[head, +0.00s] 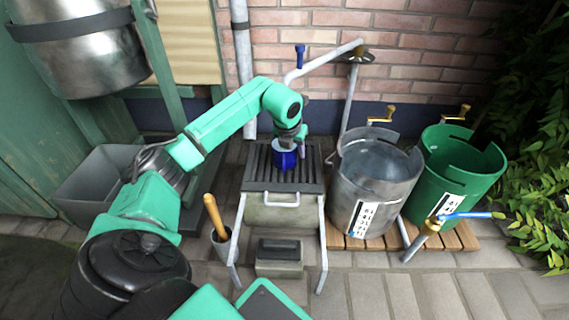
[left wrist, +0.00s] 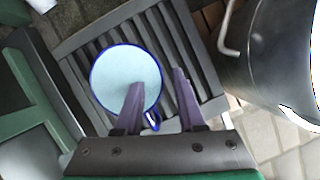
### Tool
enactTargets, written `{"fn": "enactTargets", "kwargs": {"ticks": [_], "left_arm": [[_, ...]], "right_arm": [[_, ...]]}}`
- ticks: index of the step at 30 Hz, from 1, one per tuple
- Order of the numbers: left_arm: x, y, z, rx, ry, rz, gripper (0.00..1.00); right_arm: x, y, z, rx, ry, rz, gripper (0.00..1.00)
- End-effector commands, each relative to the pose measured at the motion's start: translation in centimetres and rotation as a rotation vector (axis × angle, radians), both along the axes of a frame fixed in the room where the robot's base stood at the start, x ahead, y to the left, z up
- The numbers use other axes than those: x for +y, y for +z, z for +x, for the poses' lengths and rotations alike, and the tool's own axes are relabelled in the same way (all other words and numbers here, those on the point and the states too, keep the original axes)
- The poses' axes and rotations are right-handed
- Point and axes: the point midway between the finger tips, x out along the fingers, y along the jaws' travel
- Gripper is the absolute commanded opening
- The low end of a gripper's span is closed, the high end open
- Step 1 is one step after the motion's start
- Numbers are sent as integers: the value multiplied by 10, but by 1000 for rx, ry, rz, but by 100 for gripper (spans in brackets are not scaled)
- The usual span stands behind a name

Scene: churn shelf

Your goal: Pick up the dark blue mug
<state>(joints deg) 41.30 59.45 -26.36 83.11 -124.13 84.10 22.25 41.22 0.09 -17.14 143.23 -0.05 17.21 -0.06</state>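The dark blue mug (head: 284,162) stands on the dark slatted top of a small stand (head: 257,180). In the left wrist view the mug (left wrist: 115,75) shows from above, with a pale inside, a blue rim and its handle at the lower right. My left gripper (head: 291,142) is above the mug in the head view and hides part of it. In the left wrist view my left gripper (left wrist: 159,79) is open. One finger overlaps the mug's mouth, the other lies to the right of the mug, and the handle shows between them. My right gripper is not in view.
A grey metal tub (head: 375,185) and a green tub (head: 455,170) stand on wooden slats right of the stand. A curved pipe (head: 325,60) rises behind it. A grey bin (head: 92,183) is at left. A wooden-handled tool (head: 215,215) stands by the stand's front left leg.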

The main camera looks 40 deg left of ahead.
Motion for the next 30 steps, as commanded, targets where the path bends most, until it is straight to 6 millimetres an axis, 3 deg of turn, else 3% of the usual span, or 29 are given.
{"fn": "enactTargets", "kwargs": {"ticks": [4, 5, 7, 8, 30], "left_arm": [[0, 2, 0, -1, 0, -1, 39], [0, 3, 0, -1, 0, -1, 31], [0, 3, 0, -1, 0, -1, 4], [0, 3, 0, -1, 0, -1, 0], [0, 2, 0, 0, -1, -1, 0]], "right_arm": [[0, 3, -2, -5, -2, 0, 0], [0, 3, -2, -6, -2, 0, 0], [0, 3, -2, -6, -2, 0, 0], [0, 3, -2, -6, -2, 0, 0], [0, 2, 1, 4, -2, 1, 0]]}}
